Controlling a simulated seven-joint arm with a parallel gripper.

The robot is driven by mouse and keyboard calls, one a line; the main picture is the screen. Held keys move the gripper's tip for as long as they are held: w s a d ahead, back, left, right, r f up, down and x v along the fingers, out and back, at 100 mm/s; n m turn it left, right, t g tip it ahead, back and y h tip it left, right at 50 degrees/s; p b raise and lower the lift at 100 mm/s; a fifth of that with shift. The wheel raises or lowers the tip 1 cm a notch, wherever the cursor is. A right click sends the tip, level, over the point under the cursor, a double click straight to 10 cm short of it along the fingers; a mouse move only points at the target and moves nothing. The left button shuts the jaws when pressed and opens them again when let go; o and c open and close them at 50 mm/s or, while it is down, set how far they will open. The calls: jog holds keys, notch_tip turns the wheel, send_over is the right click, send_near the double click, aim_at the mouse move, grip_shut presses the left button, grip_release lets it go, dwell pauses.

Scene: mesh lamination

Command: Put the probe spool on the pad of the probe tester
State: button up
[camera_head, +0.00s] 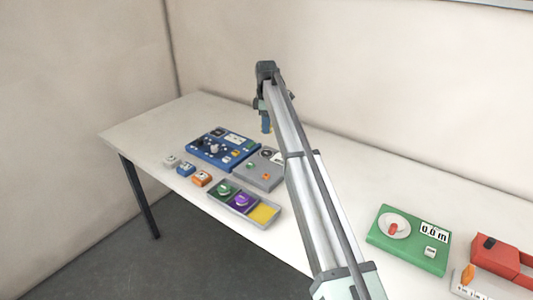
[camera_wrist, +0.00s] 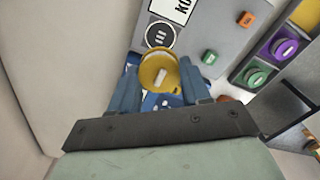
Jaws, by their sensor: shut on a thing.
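My gripper (camera_wrist: 159,70) is shut on a yellow spool (camera_wrist: 150,72) with a pale bar on top, seen between the two blue fingers in the wrist view. I take it as the probe spool; no label can be read. In the head view my gripper (camera_head: 266,122) hangs above the far side of the table, over the devices. The probe tester looks to be the grey box (camera_head: 247,172), with an orange and a green knob. In the wrist view its dark round pad (camera_wrist: 159,35) is bare, just beyond the spool and apart from it. A white display (camera_wrist: 172,8) sits beside it.
A blue panel (camera_head: 207,149) stands left of the grey box. A tray (camera_head: 246,218) in front holds a green and a purple spool; its yellow compartment is empty. Several small blocks (camera_head: 186,169) lie at the left edge. A green scale (camera_head: 400,255) and red device (camera_head: 493,262) stand right.

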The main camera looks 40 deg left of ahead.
aim_at(266, 153)
jog(key=shift+f, duration=5)
jog(key=shift+f, duration=0.1)
jog(key=o, duration=1.1)
jog(key=shift+c, duration=0.2)
notch_tip(266, 153, up, 12)
jog(key=shift+r, duration=0.1)
